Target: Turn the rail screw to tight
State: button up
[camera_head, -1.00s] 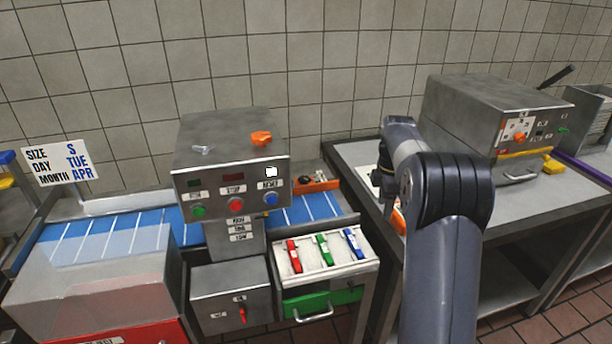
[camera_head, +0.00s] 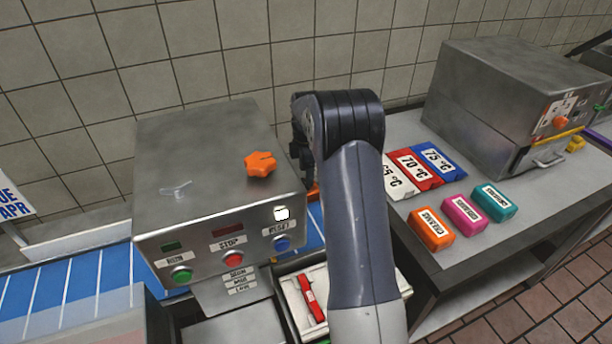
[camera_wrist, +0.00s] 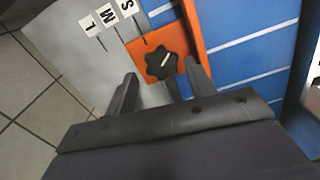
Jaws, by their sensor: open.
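The rail screw (camera_wrist: 161,64) is a black lobed knob with a white mark, on an orange plate (camera_wrist: 142,46) joined to an orange rail. Its mark points toward the upper right in the wrist view. My gripper (camera_wrist: 160,70) is open, and its two fingers appear on either side of the knob in that view. I cannot tell whether the fingertips are down around it or above it. In the head view my arm hides the knob and my fingers, and only a bit of the orange rail (camera_head: 313,192) shows.
A blue belt (camera_wrist: 240,70) lies beside the rail, with S, M and L labels (camera_wrist: 108,22) on the grey edge. In the head view, a steel control box (camera_head: 215,160) with an orange star knob (camera_head: 260,164) stands left of my arm. Coloured blocks (camera_head: 462,214) lie on the right table.

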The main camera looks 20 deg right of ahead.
jog(key=shift+f, duration=1.3)
jog(key=shift+c, duration=0.4)
jog(key=c, duration=0.6)
